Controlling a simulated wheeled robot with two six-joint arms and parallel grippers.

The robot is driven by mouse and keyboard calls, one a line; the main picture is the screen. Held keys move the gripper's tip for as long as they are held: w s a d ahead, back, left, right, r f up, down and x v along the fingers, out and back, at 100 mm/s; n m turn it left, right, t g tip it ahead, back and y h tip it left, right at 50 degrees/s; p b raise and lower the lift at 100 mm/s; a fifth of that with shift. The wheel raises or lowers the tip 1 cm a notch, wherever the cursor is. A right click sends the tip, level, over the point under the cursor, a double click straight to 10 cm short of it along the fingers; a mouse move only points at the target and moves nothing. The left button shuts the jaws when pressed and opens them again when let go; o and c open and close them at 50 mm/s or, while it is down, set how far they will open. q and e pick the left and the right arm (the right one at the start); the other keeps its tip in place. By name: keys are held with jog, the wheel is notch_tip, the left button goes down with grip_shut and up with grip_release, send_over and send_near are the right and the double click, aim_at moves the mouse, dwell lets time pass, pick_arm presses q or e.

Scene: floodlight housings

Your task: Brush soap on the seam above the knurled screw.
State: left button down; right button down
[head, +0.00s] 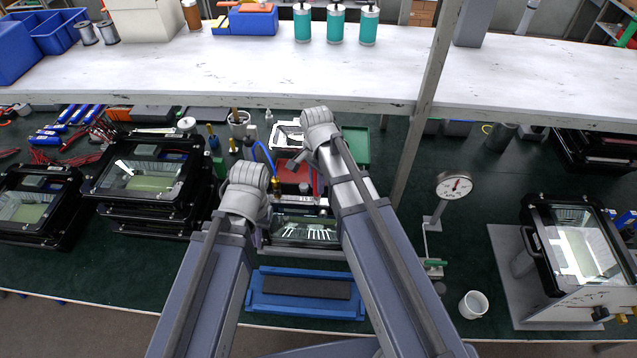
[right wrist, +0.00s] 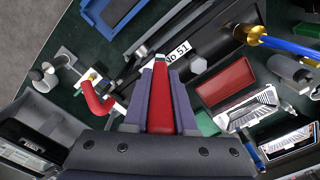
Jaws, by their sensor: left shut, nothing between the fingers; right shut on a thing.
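A black-framed floodlight housing (head: 305,232) with a glass front sits in the middle of the bench, partly behind my arms. In the right wrist view the dark housing (right wrist: 228,42) bears a "No 51" label and a grey screw-like head (right wrist: 197,65); I cannot tell whether that is the knurled screw. My right gripper (right wrist: 160,78) is shut on a red-handled brush (right wrist: 159,98), its pale tip close to the label. I cannot tell whether the tip touches the housing. My left gripper (head: 259,238) is shut and empty at the housing's left; its fingers are mostly hidden. No soap is discernible.
A brass fitting (right wrist: 255,35) with a blue hose is on the housing. A red tray (right wrist: 226,84) and a red clamp handle (right wrist: 97,102) lie close by.

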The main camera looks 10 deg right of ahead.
jog(key=shift+s+d, duration=0.15)
jog(key=shift+d, duration=0.95)
jog(key=shift+s+d, duration=0.15)
jog(key=shift+d, duration=0.9)
jog(key=shift+a, duration=0.15)
jog(key=shift+w+a, duration=0.2)
jog(key=shift+a, duration=0.45)
jog(key=shift+w+a, duration=0.25)
jog(key=shift+a, duration=0.45)
jog(key=shift+w+a, duration=0.2)
jog(key=shift+a, duration=0.45)
jog(key=shift+s+d+f, duration=0.1)
jog(key=shift+s+d, duration=0.15)
jog(key=shift+d, duration=0.45)
jog(key=shift+s+d+r, duration=0.1)
jog(key=shift+s+d, duration=0.1)
jog(key=shift+d, duration=0.55)
jog(key=shift+s+d+f, duration=0.1)
jog(key=shift+s+d, duration=0.15)
jog(key=shift+d, duration=0.45)
